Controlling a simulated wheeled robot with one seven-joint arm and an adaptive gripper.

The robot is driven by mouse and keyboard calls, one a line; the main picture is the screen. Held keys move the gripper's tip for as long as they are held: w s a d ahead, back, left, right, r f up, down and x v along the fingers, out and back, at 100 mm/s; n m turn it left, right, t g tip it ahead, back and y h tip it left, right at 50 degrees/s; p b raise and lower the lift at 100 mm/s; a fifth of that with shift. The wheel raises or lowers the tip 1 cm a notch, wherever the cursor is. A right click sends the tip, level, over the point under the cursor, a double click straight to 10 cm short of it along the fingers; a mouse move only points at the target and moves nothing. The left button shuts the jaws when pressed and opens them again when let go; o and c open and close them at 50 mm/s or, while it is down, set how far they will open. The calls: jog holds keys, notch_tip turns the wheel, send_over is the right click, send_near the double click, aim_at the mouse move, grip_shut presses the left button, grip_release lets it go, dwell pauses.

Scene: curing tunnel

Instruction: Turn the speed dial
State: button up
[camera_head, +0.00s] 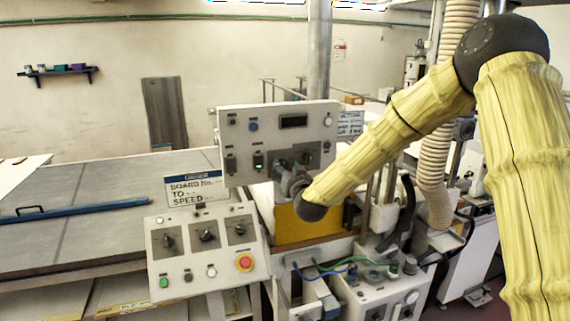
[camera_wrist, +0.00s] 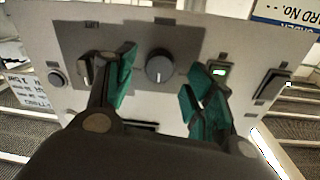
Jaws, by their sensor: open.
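A round dark dial (camera_wrist: 160,67) with a light pointer mark sits on a dark plate of the grey upper control panel (camera_wrist: 210,30). Its label is too small to read, so I cannot confirm that it is the speed dial. My gripper (camera_wrist: 160,82) is open, with green-padded fingers on either side of the dial; I cannot tell if they touch it. In the head view my gripper (camera_head: 284,172) is at the lower front of the upper panel (camera_head: 270,110) and hides part of its dark plate.
A lower sloped panel (camera_head: 205,270) carries several dark knobs, push buttons and a red emergency button (camera_head: 244,263). A sign (camera_head: 197,190) stands left of my gripper.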

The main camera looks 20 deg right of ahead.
jog(key=shift+w+p, duration=0.3)
jog(key=shift+w, duration=0.7)
jog(key=c, duration=1)
jog(key=shift+c, duration=0.2)
